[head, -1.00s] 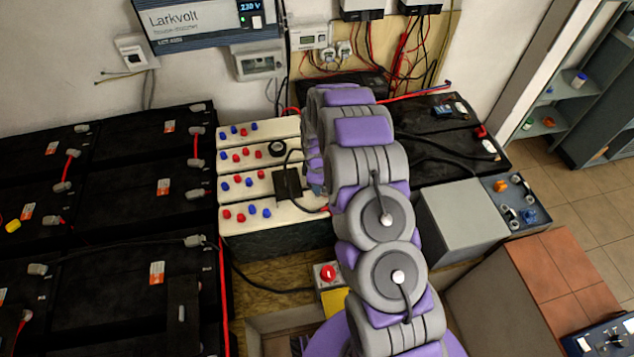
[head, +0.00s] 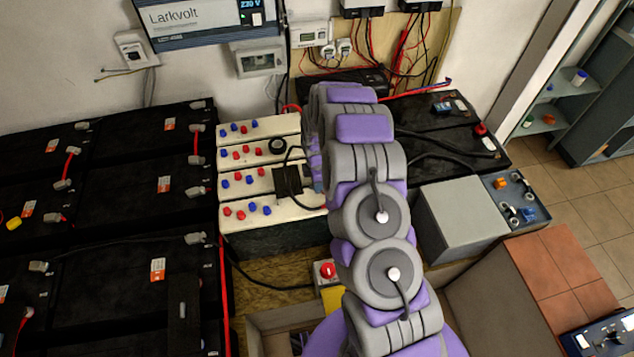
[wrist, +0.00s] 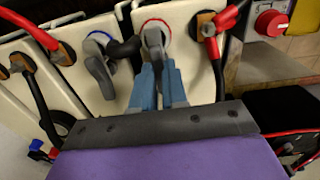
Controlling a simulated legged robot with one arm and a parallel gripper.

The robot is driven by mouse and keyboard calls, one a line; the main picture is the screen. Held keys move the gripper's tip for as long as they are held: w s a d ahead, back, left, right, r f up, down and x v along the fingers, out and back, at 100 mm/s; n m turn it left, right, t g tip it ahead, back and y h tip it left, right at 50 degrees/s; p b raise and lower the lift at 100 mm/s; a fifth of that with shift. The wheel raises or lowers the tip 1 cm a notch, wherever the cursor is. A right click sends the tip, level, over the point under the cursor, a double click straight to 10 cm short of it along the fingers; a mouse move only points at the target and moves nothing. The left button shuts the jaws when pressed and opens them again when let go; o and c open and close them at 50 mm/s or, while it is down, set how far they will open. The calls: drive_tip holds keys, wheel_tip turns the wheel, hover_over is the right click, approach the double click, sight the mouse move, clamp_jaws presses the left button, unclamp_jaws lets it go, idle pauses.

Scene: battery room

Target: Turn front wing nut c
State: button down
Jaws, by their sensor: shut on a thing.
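In the wrist view, my gripper (wrist: 159,88) has its two blue fingers close together at the lower end of a grey wing nut (wrist: 153,44). The nut sits at a red-ringed terminal on a white battery (wrist: 200,82). The fingers hide its lower part. I see no letter that tells which nut is c. To its left, another grey wing nut (wrist: 101,72) hangs below a blue-ringed terminal, apart from my fingers. In the head view, my arm hides most of the gripper and the nut.
A black cable lug (wrist: 125,47) lies between the two terminals. A red cable clamp (wrist: 212,30) is close on the right. A red knob (head: 327,270) on a grey box stands in front of the batteries. Large black batteries (head: 110,230) fill the left.

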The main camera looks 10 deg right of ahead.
drive_tip(key=shift+w+r, duration=0.1)
drive_tip(key=shift+w, duration=0.05)
drive_tip(key=c, duration=1.2)
unclamp_jaws()
drive_tip(key=shift+o, duration=0.2)
wheel_tip(320, 180, up, 17)
drive_tip(key=p, duration=0.2)
drive_tip(key=shift+r, duration=0.15)
